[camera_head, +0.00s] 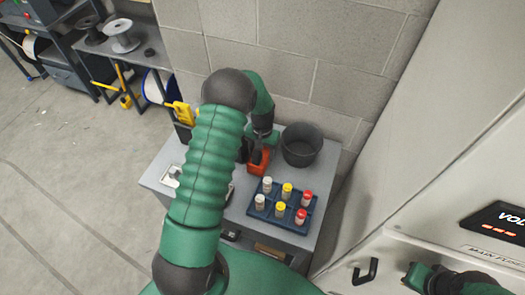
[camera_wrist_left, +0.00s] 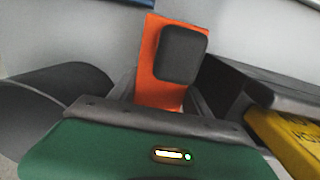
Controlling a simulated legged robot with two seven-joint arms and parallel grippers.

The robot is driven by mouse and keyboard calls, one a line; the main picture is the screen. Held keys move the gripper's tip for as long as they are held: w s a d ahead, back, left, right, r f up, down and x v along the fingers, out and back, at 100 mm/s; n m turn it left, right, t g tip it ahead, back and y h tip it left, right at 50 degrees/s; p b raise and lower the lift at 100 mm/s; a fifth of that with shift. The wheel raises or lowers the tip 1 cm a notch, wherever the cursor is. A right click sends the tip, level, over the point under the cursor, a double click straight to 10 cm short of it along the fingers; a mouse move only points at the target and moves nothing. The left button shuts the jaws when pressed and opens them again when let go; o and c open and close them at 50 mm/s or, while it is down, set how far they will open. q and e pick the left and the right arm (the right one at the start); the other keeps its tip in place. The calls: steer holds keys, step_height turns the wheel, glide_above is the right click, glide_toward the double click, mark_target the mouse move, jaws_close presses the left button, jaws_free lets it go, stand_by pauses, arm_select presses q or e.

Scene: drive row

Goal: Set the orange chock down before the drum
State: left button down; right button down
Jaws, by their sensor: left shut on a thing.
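The orange chock (camera_head: 258,163) is in my left gripper (camera_head: 259,152), which is shut on it over the back of the grey cabinet top. In the left wrist view the chock (camera_wrist_left: 150,62) stands up from between the fingers (camera_wrist_left: 160,95), with a dark pad on its face. I cannot tell whether the chock touches the cabinet top. Reels that could be the drum are a grey one (camera_head: 121,38) on the back-left bench and a blue-and-white one (camera_head: 160,88) below. My right gripper (camera_head: 425,276) is at the bottom right, its jaws unclear.
A dark round tub (camera_head: 302,147) stands just right of the chock. A blue tray (camera_head: 258,211) with several capped cylinders is in front. A yellow tool (camera_head: 181,112) is at the cabinet's back left. A block wall is behind; a pale panel (camera_head: 410,170) rises at the right.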

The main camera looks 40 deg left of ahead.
arm_select(q)
steer(key=shift+c, duration=2.4)
jaws_free()
